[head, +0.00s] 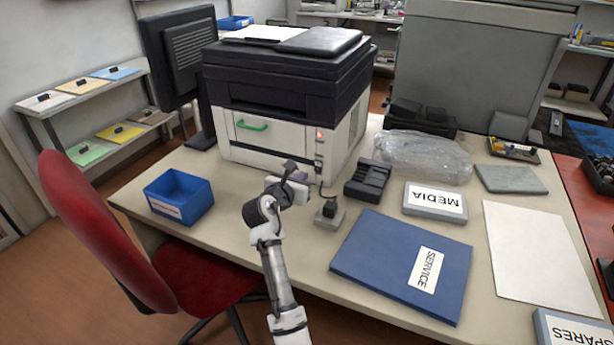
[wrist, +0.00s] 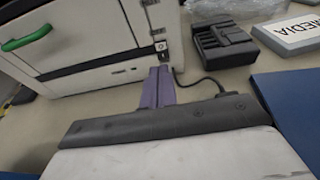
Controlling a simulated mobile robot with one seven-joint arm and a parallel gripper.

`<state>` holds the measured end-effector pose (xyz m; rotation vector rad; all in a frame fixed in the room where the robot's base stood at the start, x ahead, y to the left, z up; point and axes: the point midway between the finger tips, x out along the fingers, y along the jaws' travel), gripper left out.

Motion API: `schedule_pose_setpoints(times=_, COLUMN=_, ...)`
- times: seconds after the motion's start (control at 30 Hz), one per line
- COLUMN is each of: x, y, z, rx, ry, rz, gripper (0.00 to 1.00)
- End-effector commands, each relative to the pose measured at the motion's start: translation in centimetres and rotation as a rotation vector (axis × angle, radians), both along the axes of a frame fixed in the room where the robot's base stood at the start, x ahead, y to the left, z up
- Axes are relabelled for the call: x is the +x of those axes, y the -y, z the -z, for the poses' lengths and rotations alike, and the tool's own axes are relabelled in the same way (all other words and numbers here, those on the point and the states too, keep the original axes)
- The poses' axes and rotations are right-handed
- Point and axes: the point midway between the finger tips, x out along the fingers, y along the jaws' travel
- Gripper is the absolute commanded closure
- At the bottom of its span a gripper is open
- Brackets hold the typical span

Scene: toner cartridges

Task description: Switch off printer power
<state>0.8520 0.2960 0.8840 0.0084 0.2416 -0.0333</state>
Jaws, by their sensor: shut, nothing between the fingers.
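The printer (head: 270,100) stands on the desk, black on top and white below, with a green handle (head: 251,124) on its front. A small reddish light shows on its right front strip. Low on that strip is a power switch (head: 319,167); in the wrist view the switch (wrist: 160,46) is a small dark block with a round light mark. My gripper (head: 300,179) is in front of the printer's lower right front. In the wrist view its purple fingers (wrist: 159,78) are together and empty, just below the switch. I cannot tell whether they touch the printer.
A blue bin (head: 180,197) stands at the left. A small block on a base (head: 330,213), a black charger-like tray (head: 368,179), a MEDIA box (head: 435,200) and a blue SERVICE folder (head: 390,262) lie right of my arm. A dark cable runs beside the switch.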

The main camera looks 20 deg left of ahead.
Motion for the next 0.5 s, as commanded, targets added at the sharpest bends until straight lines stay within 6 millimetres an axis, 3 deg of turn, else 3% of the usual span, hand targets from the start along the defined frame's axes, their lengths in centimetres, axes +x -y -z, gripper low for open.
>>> schedule_pose_setpoints(times=0.2, x=-2.8, y=-0.1, z=-1.3, rx=0.001, ry=0.001, rz=-0.001, gripper=1.00)
schedule_pose_setpoints(times=0.5, x=-3.6, y=-0.1, z=-1.7, rx=0.000, ry=0.000, rz=0.000, gripper=1.00)
